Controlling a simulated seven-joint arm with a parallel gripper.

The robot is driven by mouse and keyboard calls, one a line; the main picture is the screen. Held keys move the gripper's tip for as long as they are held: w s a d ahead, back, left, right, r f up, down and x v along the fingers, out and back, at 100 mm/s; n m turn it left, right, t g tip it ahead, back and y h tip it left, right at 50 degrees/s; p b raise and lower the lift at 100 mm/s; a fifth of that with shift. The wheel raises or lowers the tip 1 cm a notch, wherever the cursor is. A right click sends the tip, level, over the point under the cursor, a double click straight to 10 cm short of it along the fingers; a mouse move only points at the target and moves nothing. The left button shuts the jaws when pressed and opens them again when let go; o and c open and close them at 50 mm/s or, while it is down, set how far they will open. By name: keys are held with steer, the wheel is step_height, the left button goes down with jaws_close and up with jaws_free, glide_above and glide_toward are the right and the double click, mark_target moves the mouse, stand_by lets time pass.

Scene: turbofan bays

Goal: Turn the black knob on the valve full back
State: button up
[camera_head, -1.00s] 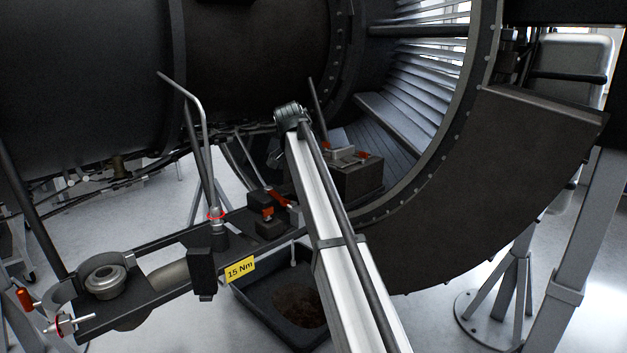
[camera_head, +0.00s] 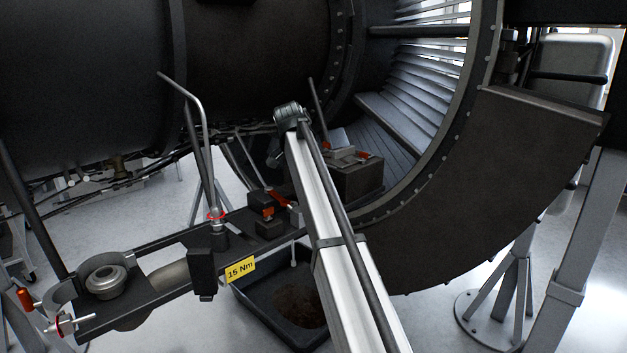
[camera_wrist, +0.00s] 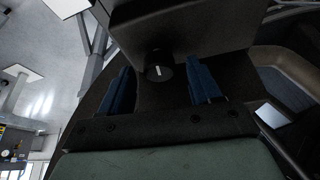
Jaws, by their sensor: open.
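In the wrist view, the black knob (camera_wrist: 158,72) with a white mark line sits on the underside of a dark block, the valve body (camera_wrist: 185,25). The white mark runs roughly up and down in the picture. My gripper (camera_wrist: 157,64) is open, its two blue fingers one on each side of the knob. A gap shows between each finger and the knob, so I see no grip on it. In the head view, my arm covers the place where the gripper is, and I cannot make out the knob there.
A dark beam with a yellow 15 Nm label (camera_head: 240,269) crosses the lower left. A bent metal rod (camera_head: 204,130) and red-marked fittings (camera_head: 268,211) stand on it. A black tray (camera_head: 262,303) lies below. The dark engine casing (camera_head: 480,180) curves close behind my arm.

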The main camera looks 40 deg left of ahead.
steer(key=v, duration=1.3)
steer(key=shift+s+r, duration=0.2)
steer(key=shift+r, duration=0.2)
